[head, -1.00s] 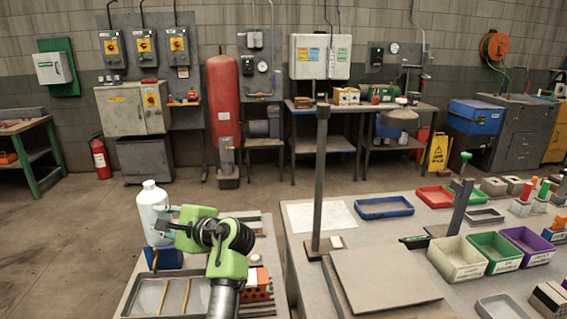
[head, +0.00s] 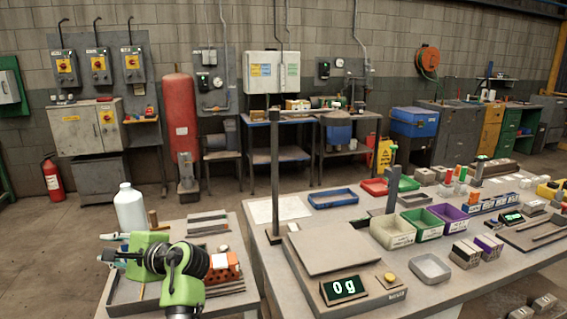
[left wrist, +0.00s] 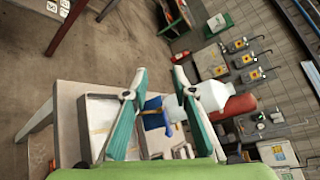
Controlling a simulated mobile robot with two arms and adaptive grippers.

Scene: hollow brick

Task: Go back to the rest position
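My left gripper (head: 112,247) hangs over the small side table (head: 228,218) with its fingers pointing left. In the left wrist view its two teal fingers (left wrist: 159,72) are spread apart with nothing held between them. A white bottle (head: 130,208) stands upright just behind the gripper in the head view; it also shows beyond one finger in the left wrist view (left wrist: 212,95). An orange hollow brick (head: 225,268) lies right of the gripper, partly hidden by it. My right gripper is in neither view.
A grey tray (left wrist: 98,105) and a blue item (left wrist: 153,118) are on the side table. To the right, a large workbench holds a scale reading 0 g (head: 343,288), a post (head: 276,180), a cream bin (head: 393,232) and several other bins. Open floor lies left of the side table.

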